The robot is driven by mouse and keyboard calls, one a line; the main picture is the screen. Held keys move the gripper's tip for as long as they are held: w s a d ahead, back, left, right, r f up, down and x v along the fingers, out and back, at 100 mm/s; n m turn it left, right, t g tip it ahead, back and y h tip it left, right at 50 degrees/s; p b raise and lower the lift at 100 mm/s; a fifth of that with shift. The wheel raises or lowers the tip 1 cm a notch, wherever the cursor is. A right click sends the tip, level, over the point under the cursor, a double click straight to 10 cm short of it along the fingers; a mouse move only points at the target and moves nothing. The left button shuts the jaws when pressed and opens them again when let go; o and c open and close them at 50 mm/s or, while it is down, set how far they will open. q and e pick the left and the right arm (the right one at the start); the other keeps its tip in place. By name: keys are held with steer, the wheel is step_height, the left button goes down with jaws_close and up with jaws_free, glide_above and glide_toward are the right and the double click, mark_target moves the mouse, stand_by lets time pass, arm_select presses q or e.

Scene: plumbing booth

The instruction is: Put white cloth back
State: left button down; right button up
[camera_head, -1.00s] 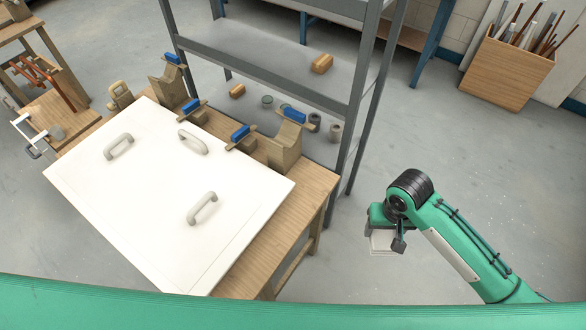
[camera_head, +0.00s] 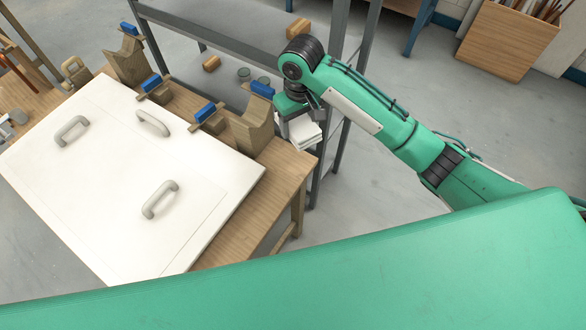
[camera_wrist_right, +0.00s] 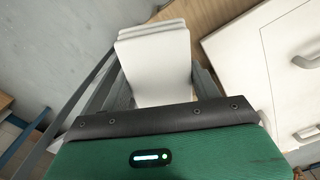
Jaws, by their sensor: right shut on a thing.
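A folded white cloth (camera_head: 304,133) hangs from my right gripper (camera_head: 298,112) in the head view. In the right wrist view, the cloth (camera_wrist_right: 155,62) shows as a layered white stack between the two fingers of the right gripper (camera_wrist_right: 155,90). The gripper is shut on it. It is over or just beside the right end of the wooden workbench (camera_head: 290,170), close to the grey shelf rack. I cannot tell how high it is above the bench. My left gripper is not in view.
A white panel (camera_head: 110,190) with several grey handles covers much of the bench. Wooden blocks with blue-topped clamps (camera_head: 255,120) stand along its back edge. The grey metal rack (camera_head: 335,140) stands behind. A wooden crate of pipes (camera_head: 505,45) is at the back right; open floor lies between.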

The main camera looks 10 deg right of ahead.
mark_target(294, 166)
steer(key=shift+w+a+r, duration=0.4)
steer(key=shift+w+a, duration=0.05)
steer(key=shift+w, duration=0.1)
steer(key=shift+f, duration=0.15)
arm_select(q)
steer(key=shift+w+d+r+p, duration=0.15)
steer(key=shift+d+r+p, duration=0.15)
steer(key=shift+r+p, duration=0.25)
arm_select(e)
step_height(294, 166, down, 19)
steer(key=shift+f, duration=0.2)
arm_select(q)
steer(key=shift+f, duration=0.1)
arm_select(e)
steer(key=o, duration=0.9)
steer(key=shift+f, duration=0.15)
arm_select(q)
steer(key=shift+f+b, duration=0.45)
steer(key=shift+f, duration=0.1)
arm_select(e)
step_height(294, 166, up, 12)
steer(key=shift+r, duration=0.15)
